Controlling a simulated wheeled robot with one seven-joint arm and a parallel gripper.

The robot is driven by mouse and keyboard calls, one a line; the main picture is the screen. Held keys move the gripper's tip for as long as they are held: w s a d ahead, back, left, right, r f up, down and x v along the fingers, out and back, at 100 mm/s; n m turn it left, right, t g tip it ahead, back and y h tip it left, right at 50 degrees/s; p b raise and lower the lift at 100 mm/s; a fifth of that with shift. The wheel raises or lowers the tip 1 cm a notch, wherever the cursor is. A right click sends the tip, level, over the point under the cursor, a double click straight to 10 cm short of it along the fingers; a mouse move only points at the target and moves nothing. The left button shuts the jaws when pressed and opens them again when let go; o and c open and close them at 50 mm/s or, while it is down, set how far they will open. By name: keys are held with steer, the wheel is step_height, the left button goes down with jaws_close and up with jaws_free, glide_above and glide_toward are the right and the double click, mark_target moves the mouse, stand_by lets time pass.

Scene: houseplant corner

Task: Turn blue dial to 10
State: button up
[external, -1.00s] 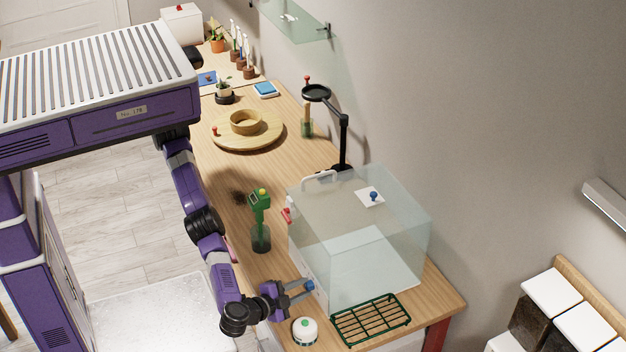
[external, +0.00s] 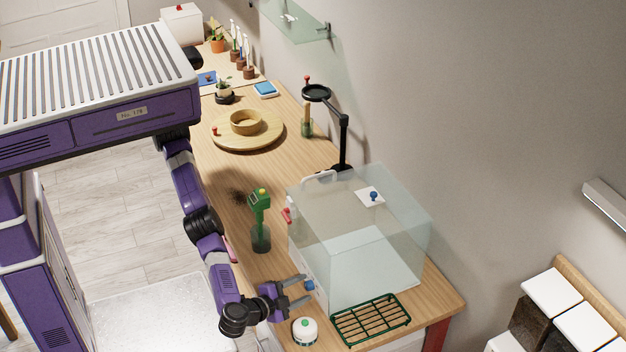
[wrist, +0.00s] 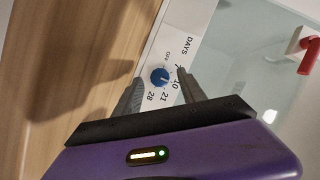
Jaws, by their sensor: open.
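The blue dial (wrist: 160,77) sits on the white front panel of the clear glass box (external: 365,245). It is round, and the panel around it reads DAYS, OFF, 7, 10, 21 and 28. A small pale mark shows on the dial, but I cannot tell exactly which label it points at. It also shows in the external view (external: 309,286). My gripper (external: 304,289) is open, its two fingers on either side of the dial and apart from it. In the wrist view my gripper (wrist: 156,82) has the dial between its fingertips.
A green rack (external: 371,320) lies in front of the box.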

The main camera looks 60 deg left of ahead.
steer(key=shift+s+d+b, duration=0.3)
steer(key=shift+s+b, duration=0.4)
steer(key=shift+s, duration=0.2)
steer(key=shift+s+d+b, duration=0.1)
steer(key=shift+s+b, duration=0.2)
steer(key=shift+b, duration=0.35)
steer(key=b+v, duration=0.2)
steer(key=b, duration=0.2)
steer(key=shift+s+r+b, duration=0.1)
steer(key=shift+b, duration=0.2)
step_height(320, 180, up, 7)
steer(key=p, duration=0.5)
steer(key=shift+r, duration=0.2)
